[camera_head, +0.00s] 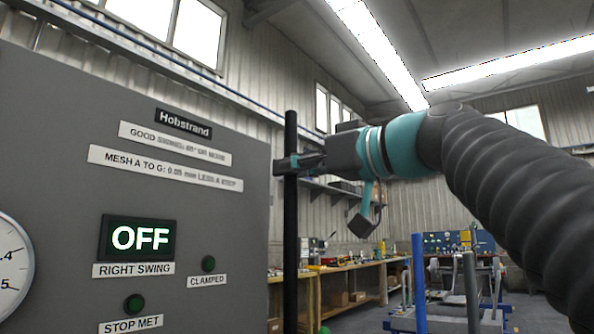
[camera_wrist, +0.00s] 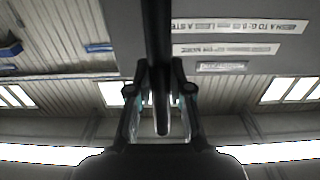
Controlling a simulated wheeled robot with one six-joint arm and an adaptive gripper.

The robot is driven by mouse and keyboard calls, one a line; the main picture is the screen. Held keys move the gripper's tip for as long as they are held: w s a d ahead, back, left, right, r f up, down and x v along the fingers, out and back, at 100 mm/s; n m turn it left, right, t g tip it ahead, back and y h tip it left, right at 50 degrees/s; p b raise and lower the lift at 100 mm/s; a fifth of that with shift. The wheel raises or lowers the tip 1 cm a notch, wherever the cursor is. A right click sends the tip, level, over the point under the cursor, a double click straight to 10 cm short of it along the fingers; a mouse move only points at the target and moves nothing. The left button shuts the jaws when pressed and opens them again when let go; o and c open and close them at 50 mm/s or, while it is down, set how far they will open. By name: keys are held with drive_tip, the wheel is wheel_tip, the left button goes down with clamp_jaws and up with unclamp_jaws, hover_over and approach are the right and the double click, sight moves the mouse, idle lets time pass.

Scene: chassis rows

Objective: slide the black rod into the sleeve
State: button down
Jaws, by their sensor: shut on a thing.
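The black rod (camera_head: 291,235) stands upright in the head view, just in front of the right edge of the grey panel. My gripper (camera_head: 288,164) is shut on it near its upper end, reaching in from the right. The rod's lower part runs out of the bottom of the head view. In the wrist view the rod (camera_wrist: 157,35) passes between the two fingers of my gripper (camera_wrist: 158,88), and its rounded end shows just past them. I cannot make out the sleeve in either view; the rod's lower end is out of view too.
A grey panel (camera_head: 60,130) with gauge, labels, an OFF display (camera_head: 140,238) and dark green lamps fills the left, close to the rod. A blue post (camera_head: 418,285) and a grey post (camera_head: 471,292) stand at lower right. Workbenches (camera_head: 350,285) are farther back.

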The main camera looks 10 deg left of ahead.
drive_tip(key=shift+f+b, duration=1.35)
drive_tip(key=shift+f, duration=0.05)
drive_tip(key=c, duration=1)
unclamp_jaws()
drive_tip(key=shift+d, duration=0.1)
drive_tip(key=shift+v, duration=5.95)
drive_tip(key=shift+s+f, duration=0.1)
drive_tip(key=shift+s, duration=0.05)
